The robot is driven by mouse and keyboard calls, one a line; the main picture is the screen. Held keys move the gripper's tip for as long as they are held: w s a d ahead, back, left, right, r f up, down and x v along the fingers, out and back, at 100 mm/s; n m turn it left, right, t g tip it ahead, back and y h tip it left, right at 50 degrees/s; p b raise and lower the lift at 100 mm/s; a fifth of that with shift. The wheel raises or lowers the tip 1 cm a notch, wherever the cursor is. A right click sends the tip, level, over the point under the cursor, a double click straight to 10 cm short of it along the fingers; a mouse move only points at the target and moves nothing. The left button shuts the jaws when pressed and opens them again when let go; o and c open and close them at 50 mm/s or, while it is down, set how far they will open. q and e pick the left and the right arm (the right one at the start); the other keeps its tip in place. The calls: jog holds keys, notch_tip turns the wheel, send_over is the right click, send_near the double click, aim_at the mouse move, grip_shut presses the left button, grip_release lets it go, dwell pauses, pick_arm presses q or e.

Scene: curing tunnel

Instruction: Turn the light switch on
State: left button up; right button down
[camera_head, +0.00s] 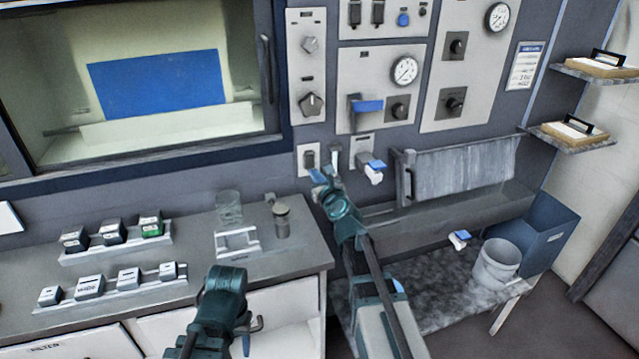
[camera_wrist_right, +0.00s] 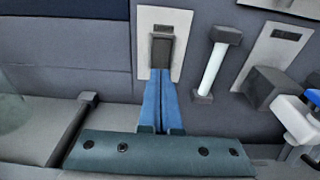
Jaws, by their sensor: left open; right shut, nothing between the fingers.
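The light switch (camera_head: 309,158) is a dark rocker on a small pale plate on the wall panel, above the right end of the counter. In the right wrist view the switch (camera_wrist_right: 161,50) stands straight ahead of the fingers. My right gripper (camera_head: 318,176) is shut and empty. Its blue fingertips (camera_wrist_right: 161,76) lie together at the lower edge of the dark rocker; I cannot tell whether they touch it. The rocker's lower end is partly hidden behind them. My left gripper (camera_head: 248,338) is low in front of the counter, away from the switch, open and empty.
A white bar handle (camera_wrist_right: 212,68) and a dark block with a blue and white part (camera_wrist_right: 282,95) sit right of the switch. A glass beaker (camera_head: 229,207) and a jar (camera_head: 282,222) stand on the counter (camera_head: 200,276).

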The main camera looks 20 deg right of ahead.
aim_at(310, 162)
pick_arm(q)
jog(key=shift+w+f, duration=0.15)
jog(key=shift+w, duration=0.05)
pick_arm(e)
jog(key=shift+w+f, duration=0.15)
jog(key=shift+w, duration=1.05)
